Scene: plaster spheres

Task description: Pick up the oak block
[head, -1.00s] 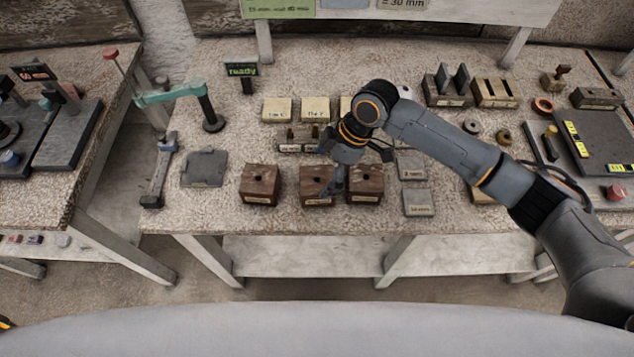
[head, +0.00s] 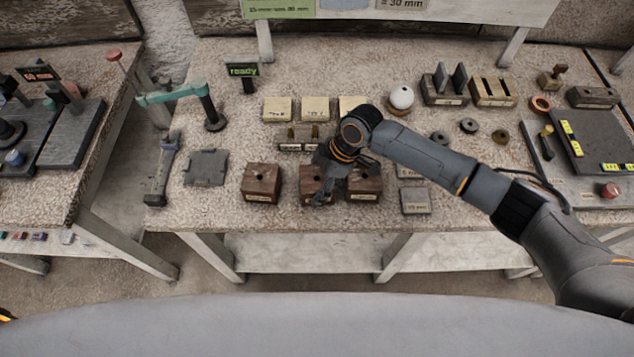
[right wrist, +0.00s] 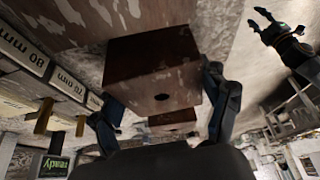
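Three brown wooden blocks with a hole in the top stand in a row near the table's front: the left block (head: 262,183), the middle block (head: 309,178) and the right block (head: 365,186). Their labels are too small to read, so I cannot tell which is oak. My right gripper (head: 320,199) is over the middle block and partly hides it. In the right wrist view a brown block (right wrist: 150,65) lies between the spread fingers of my right gripper (right wrist: 162,98), with no clear grip on it. My left gripper (right wrist: 258,21) shows there, fingers apart; it is outside the head view.
Pale slabs (head: 277,109) and a small dark rack (head: 300,138) stand behind the blocks. A dark flat plate (head: 206,167) lies left, grey slabs (head: 416,201) right. A white sphere (head: 401,96) stands farther back. Bare table shows between the plate and the left block.

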